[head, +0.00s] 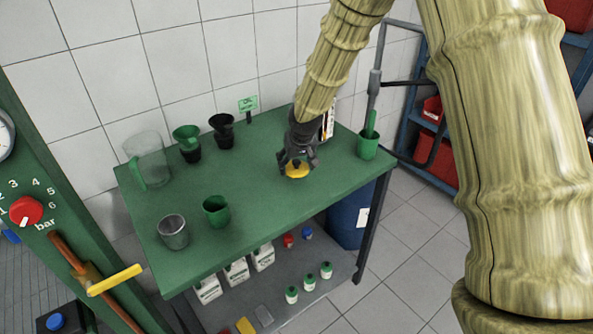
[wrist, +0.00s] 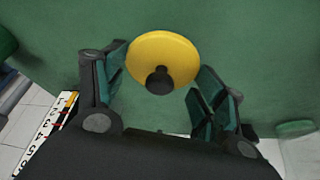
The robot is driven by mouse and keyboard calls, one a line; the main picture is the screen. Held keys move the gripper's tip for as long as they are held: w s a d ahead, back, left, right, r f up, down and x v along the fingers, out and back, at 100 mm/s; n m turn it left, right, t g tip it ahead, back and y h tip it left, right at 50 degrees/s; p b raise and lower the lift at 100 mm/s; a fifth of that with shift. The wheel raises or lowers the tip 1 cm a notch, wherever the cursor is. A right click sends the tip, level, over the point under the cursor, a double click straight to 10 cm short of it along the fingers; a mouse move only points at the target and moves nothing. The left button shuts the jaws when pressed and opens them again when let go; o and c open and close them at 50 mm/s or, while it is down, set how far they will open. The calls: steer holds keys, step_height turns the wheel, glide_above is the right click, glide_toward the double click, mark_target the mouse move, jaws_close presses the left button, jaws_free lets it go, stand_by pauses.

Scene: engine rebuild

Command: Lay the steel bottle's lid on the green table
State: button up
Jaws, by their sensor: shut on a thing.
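The lid is a round yellow disc with a black knob (head: 297,172), near the right part of the green table (head: 255,205). My gripper (head: 298,163) reaches down from above and is shut on the lid. In the wrist view the yellow lid (wrist: 165,55) lies between the two fingers of my gripper (wrist: 162,72), with the green tabletop behind it. I cannot tell whether the lid touches the table or hangs just above it. A grey metal vessel (head: 173,233) with an open top stands at the table's front left; I cannot tell if it is the steel bottle.
A clear jug (head: 148,158), funnels in green (head: 187,139) and black (head: 222,131), and a green cup (head: 216,211) stand to the left. A green container (head: 367,146) stands at the right edge. The table's middle is clear.

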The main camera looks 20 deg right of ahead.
mark_target(297, 169)
steer(key=shift+f+p, duration=0.3)
steer(key=shift+f, duration=1.5)
steer(key=shift+f, duration=0.15)
steer(key=o, duration=0.9)
steer(key=shift+c, duration=0.2)
steer(key=shift+v, duration=0.8)
steer(key=b+v, duration=0.1)
steer(key=v, duration=0.9)
steer(key=shift+r, duration=0.35)
steer(key=shift+s, duration=0.1)
